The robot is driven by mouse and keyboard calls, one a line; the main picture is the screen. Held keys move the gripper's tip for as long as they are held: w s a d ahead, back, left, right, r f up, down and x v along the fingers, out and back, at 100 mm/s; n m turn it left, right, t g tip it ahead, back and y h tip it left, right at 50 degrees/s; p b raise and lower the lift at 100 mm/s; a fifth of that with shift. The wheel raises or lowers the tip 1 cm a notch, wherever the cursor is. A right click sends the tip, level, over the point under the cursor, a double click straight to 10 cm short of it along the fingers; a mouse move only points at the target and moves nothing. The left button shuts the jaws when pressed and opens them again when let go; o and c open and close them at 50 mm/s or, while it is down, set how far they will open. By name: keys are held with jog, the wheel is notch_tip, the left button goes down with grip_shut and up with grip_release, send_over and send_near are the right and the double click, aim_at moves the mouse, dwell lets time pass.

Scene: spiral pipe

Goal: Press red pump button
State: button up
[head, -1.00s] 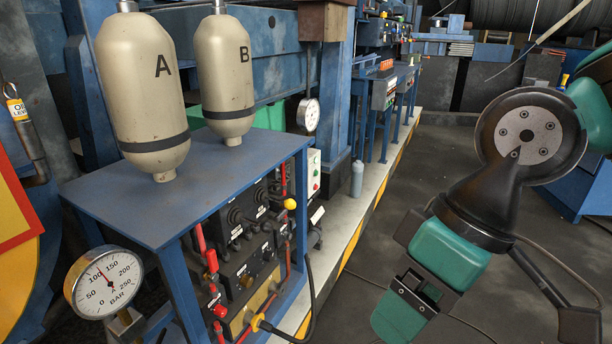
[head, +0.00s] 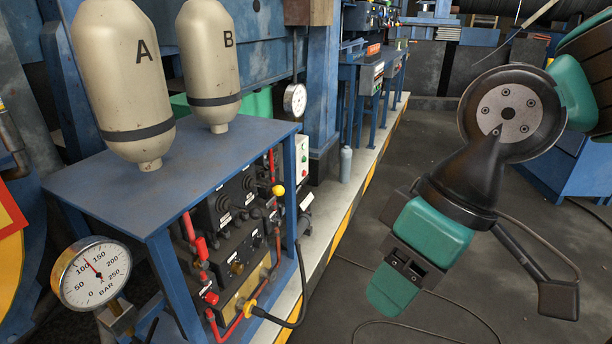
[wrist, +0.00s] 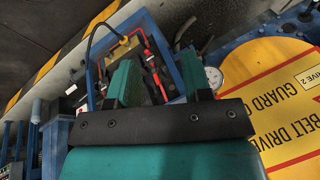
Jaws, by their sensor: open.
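A red knob (head: 211,298) sits low on the dark control panel (head: 235,212) under the blue table. Red-handled parts (head: 201,248) sit above it. A white box (head: 302,158) with small buttons is farther back. I cannot tell which red part is the pump button. My gripper (head: 398,283) hangs in the air right of the panel, apart from it. In the wrist view, its two green fingers (wrist: 156,80) are spread and empty, with the panel and red hoses (wrist: 150,62) beyond them. The fingers hide part of the panel.
The blue table (head: 160,180) carries two beige tanks, A (head: 122,75) and B (head: 210,65). A pressure gauge (head: 90,272) stands at front left. A black cable (head: 303,285) loops from the panel. Open grey floor (head: 430,150) lies to the right.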

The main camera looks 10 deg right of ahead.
grip_shut()
dwell(1.4)
